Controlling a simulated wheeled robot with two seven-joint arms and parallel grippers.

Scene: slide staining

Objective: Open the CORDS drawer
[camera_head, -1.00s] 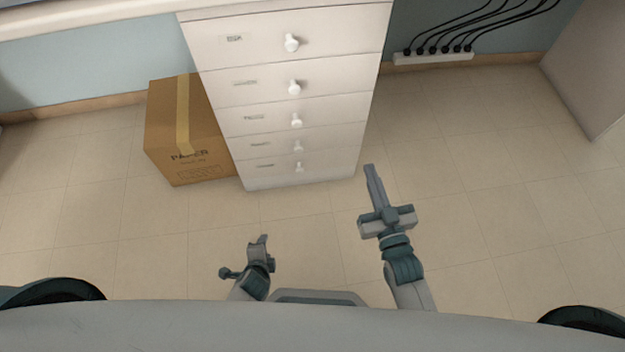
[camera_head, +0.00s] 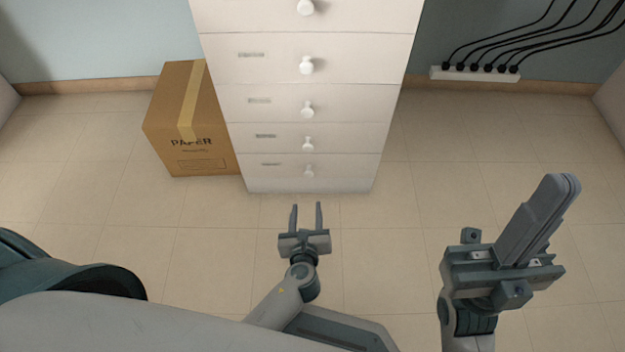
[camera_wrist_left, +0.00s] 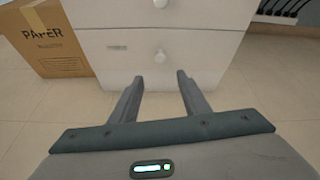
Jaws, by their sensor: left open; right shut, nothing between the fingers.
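A white cabinet of several stacked drawers (camera_head: 350,100), each with a round white knob, stands ahead. All visible drawers are shut. Their small labels are too blurred to read, so I cannot tell which is CORDS. My left gripper (camera_head: 306,210) is open and empty, pointing at the cabinet in front of its lower drawers. In the left wrist view, a knob (camera_wrist_left: 160,56) shows beyond and between the left fingertips (camera_wrist_left: 158,76), apart from them. Another knob (camera_wrist_left: 160,3) is above it. My right gripper (camera_head: 562,186) is shut and empty, right of the cabinet.
A brown cardboard box (camera_head: 166,118) marked PAPER stands against the cabinet's left side. A white power strip (camera_head: 475,74) with several black cords is by the wall at the right. The tiled floor (camera_head: 400,210) in front of the cabinet is clear.

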